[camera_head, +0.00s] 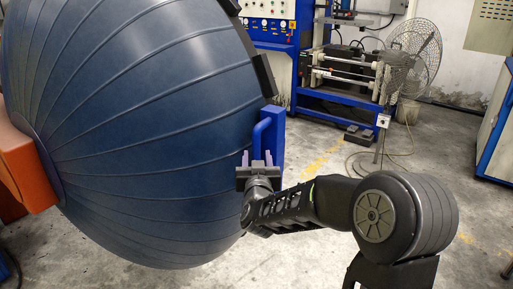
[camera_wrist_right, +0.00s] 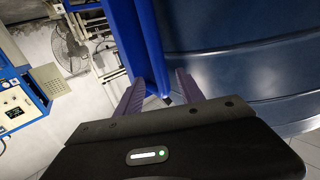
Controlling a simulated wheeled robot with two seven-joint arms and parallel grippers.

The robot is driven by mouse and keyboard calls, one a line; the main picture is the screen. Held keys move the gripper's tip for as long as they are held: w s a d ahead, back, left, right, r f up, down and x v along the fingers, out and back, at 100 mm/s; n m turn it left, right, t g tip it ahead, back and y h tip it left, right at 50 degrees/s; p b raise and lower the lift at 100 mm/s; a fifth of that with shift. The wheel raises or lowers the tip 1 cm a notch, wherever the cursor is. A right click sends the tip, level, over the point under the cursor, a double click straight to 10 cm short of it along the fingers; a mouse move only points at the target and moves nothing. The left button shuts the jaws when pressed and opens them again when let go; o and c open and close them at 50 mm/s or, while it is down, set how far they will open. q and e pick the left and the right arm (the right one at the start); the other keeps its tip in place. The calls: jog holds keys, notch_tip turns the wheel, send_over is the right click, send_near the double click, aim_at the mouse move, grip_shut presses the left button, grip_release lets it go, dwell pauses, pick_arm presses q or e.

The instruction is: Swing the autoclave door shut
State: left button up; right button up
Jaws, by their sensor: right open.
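The autoclave door is a large dark blue ribbed dome (camera_head: 150,110) filling the left of the head view. It stands with its bulging face towards me; the autoclave's body and opening cannot be made out. A bright blue bar handle (camera_head: 258,133) sits on a blue block at the door's right edge. My right gripper (camera_head: 257,158) is open, its purple fingers pointing at the handle's lower part. In the right wrist view, the handle (camera_wrist_right: 150,45) runs down between or just beyond the fingertips; contact cannot be told. My left gripper is out of view.
An orange part (camera_head: 28,168) meets the dome's centre at the left. A blue cabinet (camera_head: 497,140) is at the right edge. The concrete floor between is mostly clear.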

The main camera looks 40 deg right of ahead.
aim_at(256, 148)
jog(key=p+x, duration=0.1)
jog(key=x, duration=0.4)
jog(key=shift+w+d, duration=0.1)
jog(key=shift+w, duration=0.05)
grip_shut()
dwell(1.3)
